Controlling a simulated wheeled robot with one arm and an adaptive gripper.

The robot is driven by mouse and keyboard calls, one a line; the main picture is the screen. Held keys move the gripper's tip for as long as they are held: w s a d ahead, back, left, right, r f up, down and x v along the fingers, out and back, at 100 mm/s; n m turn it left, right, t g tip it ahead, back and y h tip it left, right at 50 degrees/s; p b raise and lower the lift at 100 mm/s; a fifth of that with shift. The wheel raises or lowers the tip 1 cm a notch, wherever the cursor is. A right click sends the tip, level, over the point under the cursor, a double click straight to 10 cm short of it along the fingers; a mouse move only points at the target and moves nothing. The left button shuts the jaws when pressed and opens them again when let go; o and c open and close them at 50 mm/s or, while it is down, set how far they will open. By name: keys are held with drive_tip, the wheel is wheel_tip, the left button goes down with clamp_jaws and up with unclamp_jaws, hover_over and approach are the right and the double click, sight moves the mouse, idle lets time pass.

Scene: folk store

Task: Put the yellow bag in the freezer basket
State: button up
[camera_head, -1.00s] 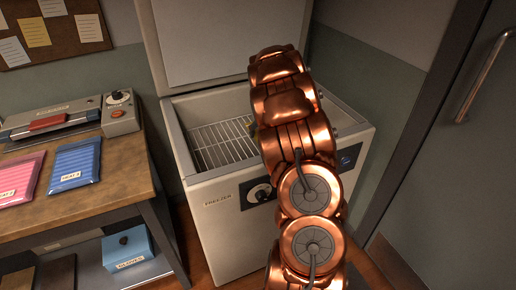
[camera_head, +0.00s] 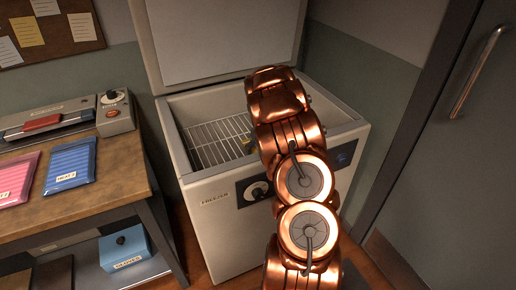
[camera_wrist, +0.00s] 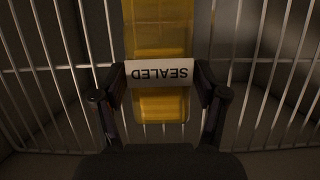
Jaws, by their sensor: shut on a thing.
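The yellow bag (camera_wrist: 160,103) is between the fingers of my gripper (camera_wrist: 160,95) in the wrist view. It bears a white label that reads SEALED, upside down. My gripper is shut on it. Behind the bag are the white wires of the freezer basket (camera_wrist: 60,69). In the head view the basket (camera_head: 215,130) sits inside the open freezer (camera_head: 215,240). My arm reaches down into the freezer and hides most of the gripper. Whether the bag touches the basket I cannot tell.
The freezer lid (camera_head: 220,40) stands open at the back. A wooden table (camera_head: 100,195) on the left holds a sealing machine (camera_head: 60,122), a pink bag (camera_head: 14,180) and a blue bag (camera_head: 71,165). A blue box (camera_head: 125,247) sits below. A grey door (camera_head: 440,150) is on the right.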

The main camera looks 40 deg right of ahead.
drive_tip(key=o, duration=1.3)
drive_tip(key=shift+r, duration=0.1)
